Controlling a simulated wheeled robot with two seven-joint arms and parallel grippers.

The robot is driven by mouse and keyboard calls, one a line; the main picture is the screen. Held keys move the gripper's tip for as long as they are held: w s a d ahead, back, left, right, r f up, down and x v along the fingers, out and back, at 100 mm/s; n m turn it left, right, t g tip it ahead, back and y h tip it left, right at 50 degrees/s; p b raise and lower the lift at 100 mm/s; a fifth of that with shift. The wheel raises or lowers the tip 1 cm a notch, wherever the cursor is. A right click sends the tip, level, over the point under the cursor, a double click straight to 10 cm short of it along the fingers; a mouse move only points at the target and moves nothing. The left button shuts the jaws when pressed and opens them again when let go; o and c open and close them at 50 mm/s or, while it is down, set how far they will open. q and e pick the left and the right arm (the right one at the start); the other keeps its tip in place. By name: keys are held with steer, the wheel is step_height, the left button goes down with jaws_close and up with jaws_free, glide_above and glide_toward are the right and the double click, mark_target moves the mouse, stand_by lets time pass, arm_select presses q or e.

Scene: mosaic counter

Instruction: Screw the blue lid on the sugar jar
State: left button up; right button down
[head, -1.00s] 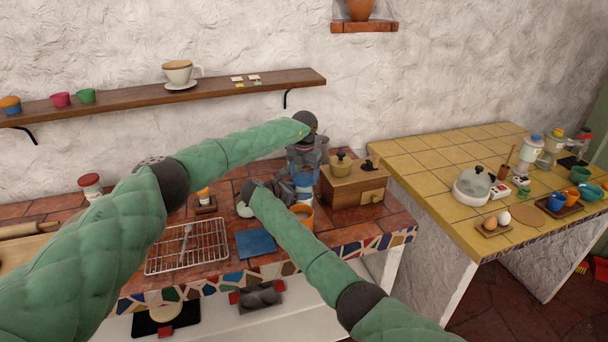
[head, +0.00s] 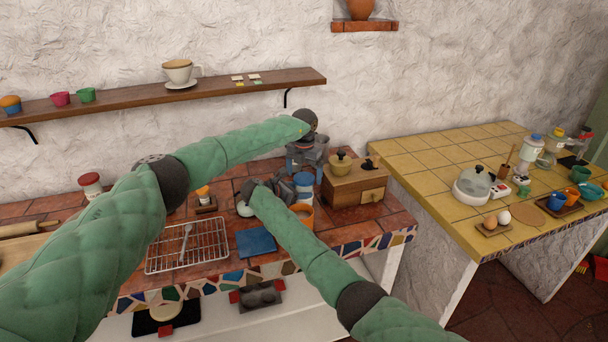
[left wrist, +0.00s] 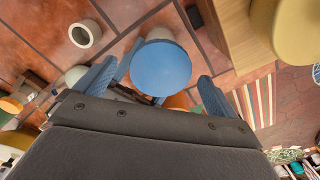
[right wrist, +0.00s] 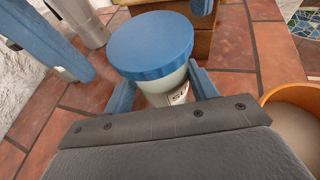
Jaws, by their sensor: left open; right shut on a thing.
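The sugar jar (right wrist: 167,90) stands upright on the tiled counter, its label partly visible in the right wrist view. The blue lid (right wrist: 150,46) sits level on its mouth; how tightly it is threaded cannot be seen. The lid also shows from above in the left wrist view (left wrist: 161,68). My right gripper (right wrist: 160,90) is shut on the jar's body below the lid. My left gripper (left wrist: 155,85) is open above the jar, its blue fingers apart on either side of the lid without visible contact. In the head view, the lid (head: 304,177) shows below the left gripper.
An orange cup (head: 303,213) stands close in front of the jar. A wooden grinder box (head: 354,185) is to its right. A blue mat (head: 256,242) and a wire rack (head: 187,246) lie to the left. The yellow-tiled table (head: 430,170) stands further right.

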arm_select(q)
step_height(320, 180, up, 12)
steer(key=shift+f, duration=0.25)
stand_by(0.3)
steer(key=shift+w, duration=0.1)
arm_select(e)
steer(key=shift+c, duration=1.9)
jaws_free()
arm_select(q)
steer(key=shift+f, duration=0.1)
arm_select(e)
steer(key=shift+s+a, duration=0.1)
steer(key=shift+s+a, duration=0.15)
steer(key=shift+a, duration=0.1)
arm_select(q)
steer(key=shift+f+b, duration=1.4)
steer(key=shift+b, duration=0.1)
arm_select(e)
steer(key=v, duration=0.7)
steer(key=shift+d+r, duration=0.1)
